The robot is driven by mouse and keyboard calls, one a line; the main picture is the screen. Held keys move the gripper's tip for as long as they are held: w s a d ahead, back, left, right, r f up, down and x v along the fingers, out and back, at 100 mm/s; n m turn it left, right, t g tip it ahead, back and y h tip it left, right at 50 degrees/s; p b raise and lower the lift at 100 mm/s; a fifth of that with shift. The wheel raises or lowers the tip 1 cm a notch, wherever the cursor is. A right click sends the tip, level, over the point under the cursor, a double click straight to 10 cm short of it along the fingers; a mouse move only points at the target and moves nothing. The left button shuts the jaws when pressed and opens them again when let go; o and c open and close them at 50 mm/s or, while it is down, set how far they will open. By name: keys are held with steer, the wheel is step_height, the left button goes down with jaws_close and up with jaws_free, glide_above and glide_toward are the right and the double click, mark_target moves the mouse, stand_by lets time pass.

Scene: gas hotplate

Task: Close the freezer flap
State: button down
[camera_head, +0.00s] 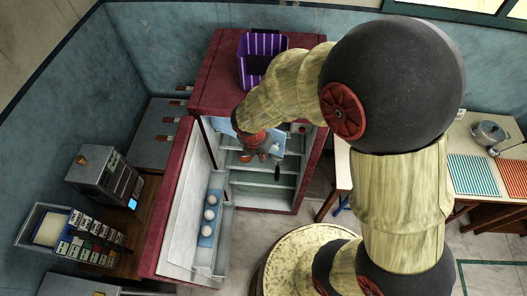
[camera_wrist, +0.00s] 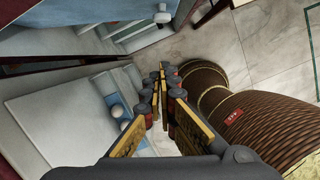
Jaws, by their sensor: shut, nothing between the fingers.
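The dark red fridge (camera_head: 205,95) stands against the back wall with its door (camera_head: 165,225) swung wide open to the left. A pale blue panel (camera_head: 272,143), which looks like the freezer flap, shows at the top of the opening, partly hidden by my gripper. I cannot tell its exact angle. My gripper (camera_head: 262,157) is at the upper fridge opening, in front of this panel; contact cannot be made out. In the wrist view my gripper (camera_wrist: 163,75) has its fingers together with nothing between them, pointing over the floor.
The door's inner shelf (camera_head: 221,235) holds several white round things (camera_head: 209,215). A purple striped basket (camera_head: 262,45) is on the fridge top. A counter with a cash-register-like machine (camera_head: 103,178) stands left. A table with a pot (camera_head: 490,133) stands right. Some floor (camera_wrist: 225,45) is clear.

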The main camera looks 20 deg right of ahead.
mark_target(279, 137)
steer(key=w+d+f, duration=0.4)
steer(key=f, duration=0.3)
steer(key=shift+w+f, duration=0.15)
steer(key=shift+f, duration=0.2)
steer(key=shift+d, duration=0.1)
steer(key=shift+n, duration=0.7)
steer(key=w+d+p, duration=0.2)
steer(key=d+p, duration=0.1)
steer(key=w+d+p, duration=0.3)
steer(key=shift+r, duration=0.15)
steer(key=shift+w+d, duration=0.25)
steer(key=shift+f, duration=0.2)
